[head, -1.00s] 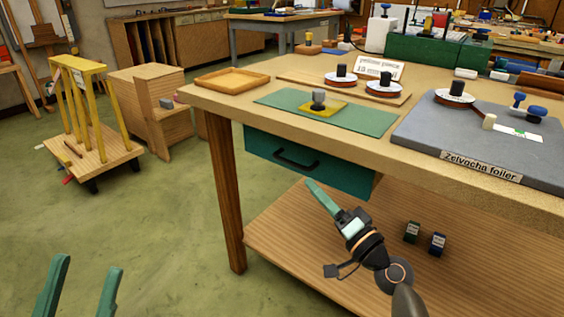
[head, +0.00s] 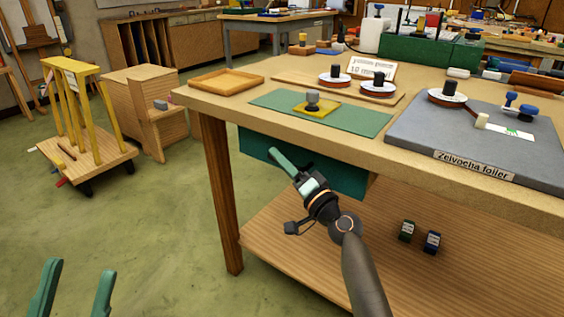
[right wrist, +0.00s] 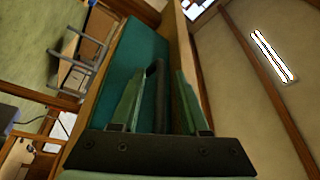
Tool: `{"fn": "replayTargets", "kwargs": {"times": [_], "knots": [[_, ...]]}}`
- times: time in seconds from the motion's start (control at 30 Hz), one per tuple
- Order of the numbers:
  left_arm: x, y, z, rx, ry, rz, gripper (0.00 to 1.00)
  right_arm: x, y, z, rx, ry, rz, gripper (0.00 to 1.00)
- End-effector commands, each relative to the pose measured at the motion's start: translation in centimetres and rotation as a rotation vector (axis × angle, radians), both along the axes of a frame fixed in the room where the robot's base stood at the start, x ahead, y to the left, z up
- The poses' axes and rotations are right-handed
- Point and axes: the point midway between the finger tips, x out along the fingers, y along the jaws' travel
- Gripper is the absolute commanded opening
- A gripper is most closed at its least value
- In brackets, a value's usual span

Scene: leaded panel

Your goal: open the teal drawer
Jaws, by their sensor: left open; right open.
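The teal drawer (head: 347,181) hangs under the front edge of the wooden bench and looks closed. Its front also shows in the right wrist view (right wrist: 145,47). My right gripper (head: 279,158) is in front of the drawer and covers the handle in the head view. In the right wrist view its open fingers (right wrist: 160,88) stand on either side of the dark bar handle (right wrist: 157,70). I cannot tell whether a finger touches it. My left gripper (head: 78,275) is open and empty at the bottom left, far from the drawer.
The bench top (head: 225,108) carries a green mat (head: 355,122), a wooden tray (head: 226,82) and a grey board (head: 420,128). A lower shelf (head: 300,250) holds two small boxes. A bench leg (head: 218,200) stands left of the drawer.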

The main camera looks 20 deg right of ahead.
Motion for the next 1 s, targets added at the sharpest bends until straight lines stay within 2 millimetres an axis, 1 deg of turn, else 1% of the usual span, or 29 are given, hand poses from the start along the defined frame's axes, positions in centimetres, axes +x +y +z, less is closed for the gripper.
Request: {"fn": "replayTargets", "kwargs": {"times": [0.03,0.07,0.43,1.0], "knots": [[0.0,-0.01,0.0,0.0,0.0,0.0,0.5,-0.01,0.0,0.0,0.0,0.0,0.0,0.45],[0.0,-0.01,0.0,0.0,0.0,0.0,0.5,-0.01,0.0,0.01,0.0,0.0,0.0,0.42],[-0.01,-0.03,0.0,0.001,0.0,-0.001,0.5,-0.03,-0.01,-0.01,0.0,0.0,0.0,0.01],[-0.01,-0.05,-0.02,0.001,-0.001,-0.002,0.5,-0.04,-0.02,-0.03,0.0,0.0,0.0,0.0]]}}
